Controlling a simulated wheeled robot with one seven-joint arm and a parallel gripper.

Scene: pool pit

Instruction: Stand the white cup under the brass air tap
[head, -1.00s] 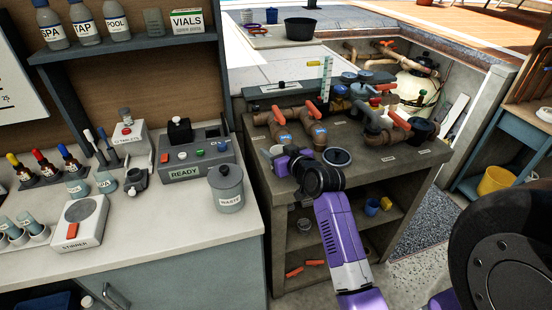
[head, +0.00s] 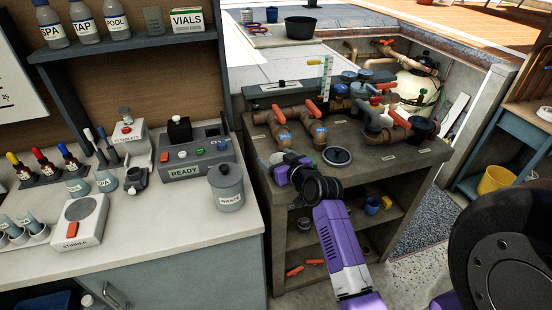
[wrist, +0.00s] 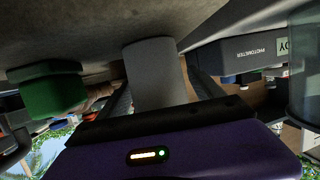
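The white cup (head: 277,158) stands at the left end of the dark bench top, where only a pale part of it shows past my gripper. In the wrist view, which looks upside down, it is a plain pale grey cylinder (wrist: 155,75) between my two fingers, its end close to the bench surface. My gripper (head: 283,166) is low over the bench, around the cup. One finger lies on each side; whether both press on it is unclear. I cannot pick out the brass air tap with certainty among the pipework.
Brown pipes with orange handles (head: 315,108) rise behind my gripper. A round dark lid or dish (head: 337,156) lies to its right. A green block (wrist: 50,88) is beside the fingers in the wrist view. The WASTE jar (head: 226,188) stands on the counter at left.

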